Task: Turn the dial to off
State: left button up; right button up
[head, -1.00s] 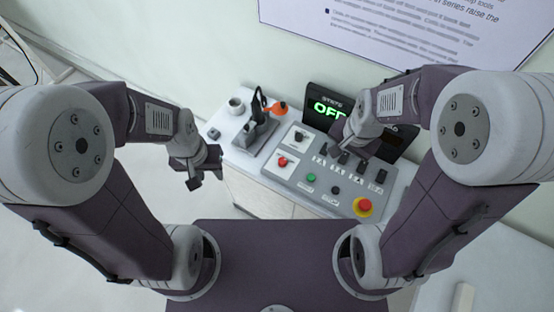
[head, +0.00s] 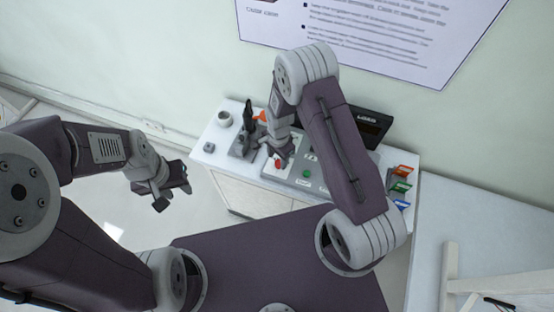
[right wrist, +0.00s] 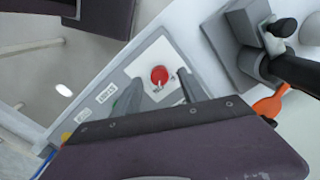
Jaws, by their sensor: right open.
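A red round knob (right wrist: 159,75) with a pale pointer mark sits on a white square plate (right wrist: 150,60) in the right wrist view. It shows as a small red spot on the control panel (head: 278,163) in the head view. My right gripper (right wrist: 162,92) is open above the panel, its two fingers on either side of the knob's near side. I cannot tell whether they touch it. My right arm hides much of the panel and its other controls. My left gripper (head: 172,190) is open and empty, left of the bench, away from the panel.
A grey lever fixture (head: 245,140) with an orange part stands left of the panel; a white cup (head: 224,119) is beyond it. A dark display (head: 368,125) stands behind the panel. Coloured tags (head: 401,187) line the bench's right end.

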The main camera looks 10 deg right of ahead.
aim_at(278, 163)
notch_tip(278, 163, down, 2)
jog(key=shift+d+f, duration=0.15)
jog(key=shift+f, duration=0.1)
jog(key=shift+d+f, duration=0.2)
jog(key=shift+f, duration=0.15)
pick_arm(q)
jog(key=shift+d+r, duration=0.4)
jog(key=shift+r, duration=0.05)
jog(key=shift+a, duration=0.15)
pick_arm(e)
jog(key=shift+a, duration=0.1)
jog(key=shift+c, duration=0.3)
grip_shut()
